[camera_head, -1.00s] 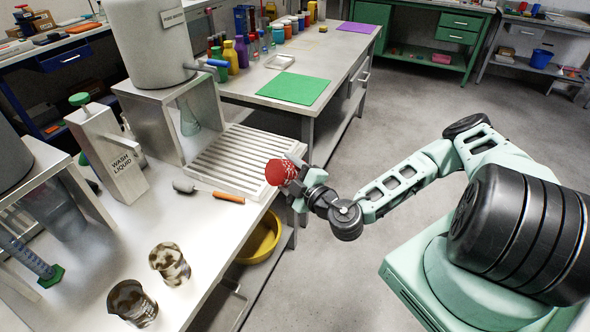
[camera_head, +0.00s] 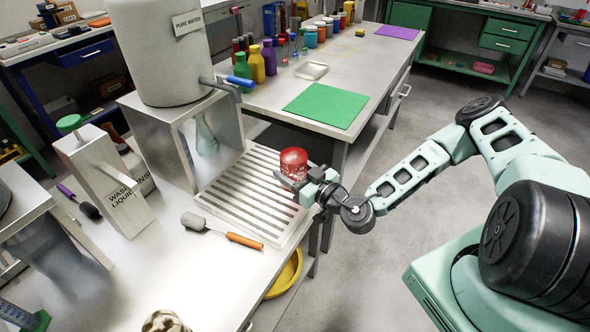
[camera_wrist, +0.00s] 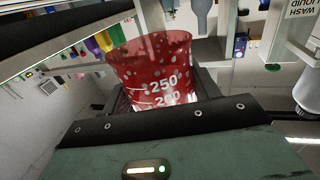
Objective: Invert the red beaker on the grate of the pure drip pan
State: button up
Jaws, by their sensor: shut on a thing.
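The red beaker (camera_head: 293,164) is held by my gripper (camera_head: 307,186), which is shut on it. The beaker is upside down, base up, near the right edge of the grate. I cannot tell whether its rim touches the slats. In the wrist view the red beaker (camera_wrist: 155,70) fills the middle, its mouth toward the picture's top. The wash liquid label there reads upside down, so that view is inverted. The fingers (camera_wrist: 160,103) hide the beaker's lower picture part. The pale drip pan with its slatted grate (camera_head: 235,195) lies before the pure water tank (camera_head: 160,55).
A brush with an orange handle (camera_head: 243,241) lies in front of the pan. A wash liquid container (camera_head: 105,180) stands at left. A yellow bowl (camera_head: 285,275) sits below the table edge. A green mat (camera_head: 327,105) and several bottles are on the table behind. The grate's slats are bare left of the beaker.

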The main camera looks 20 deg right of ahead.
jog(key=shift+p, duration=0.5)
jog(key=shift+f+b, duration=1.05)
jog(key=shift+f, duration=1.65)
jog(key=shift+f, duration=0.3)
jog(key=o, duration=1.2)
jog(key=b+v, duration=0.2)
jog(key=v, duration=1.5)
jog(key=shift+s+d+b, duration=0.1)
jog(key=shift+s+b, duration=0.1)
jog(key=shift+b, duration=0.1)
